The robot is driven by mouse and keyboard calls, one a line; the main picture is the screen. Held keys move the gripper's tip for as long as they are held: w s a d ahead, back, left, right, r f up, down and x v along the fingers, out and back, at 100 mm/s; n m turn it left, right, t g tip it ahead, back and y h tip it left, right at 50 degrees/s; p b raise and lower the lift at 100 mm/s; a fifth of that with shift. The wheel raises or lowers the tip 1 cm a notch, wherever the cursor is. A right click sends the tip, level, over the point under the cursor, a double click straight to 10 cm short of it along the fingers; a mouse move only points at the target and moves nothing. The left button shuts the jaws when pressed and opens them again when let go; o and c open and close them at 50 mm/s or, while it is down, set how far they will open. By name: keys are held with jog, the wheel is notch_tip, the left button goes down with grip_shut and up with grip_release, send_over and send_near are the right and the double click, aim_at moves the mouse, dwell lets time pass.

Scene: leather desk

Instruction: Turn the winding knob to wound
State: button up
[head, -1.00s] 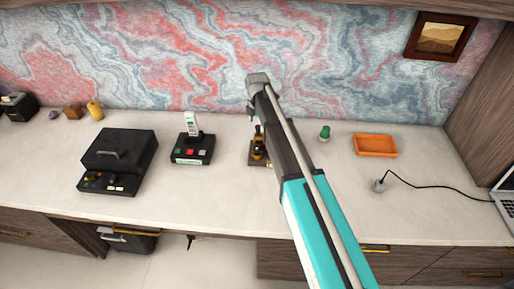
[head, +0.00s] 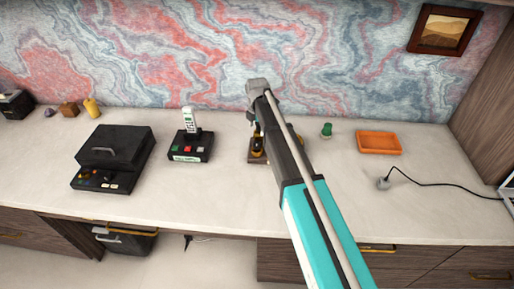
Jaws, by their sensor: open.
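A small brown wooden device with a dark and amber upper part (head: 257,153) stands on the desk near the middle of the head view. My arm covers its right side, and I cannot make out a winding knob or its marking. My gripper (head: 255,126) hangs down from the end of my arm, just above and behind the device in the picture. It is open, but its fingers are small and partly hidden by my arm. I cannot tell whether they touch the device.
Left of the device are a black button base with a white handset (head: 190,146) and a black lidded box (head: 114,157). To the right are a green stamp-like object (head: 326,130), an orange tray (head: 379,143) and a corded plug (head: 383,184). The front desk strip is clear.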

aim_at(257, 143)
jog(key=shift+f+b, duration=4.05)
jog(key=shift+f, duration=0.3)
jog(key=shift+c, duration=0.2)
jog(key=c, duration=1.1)
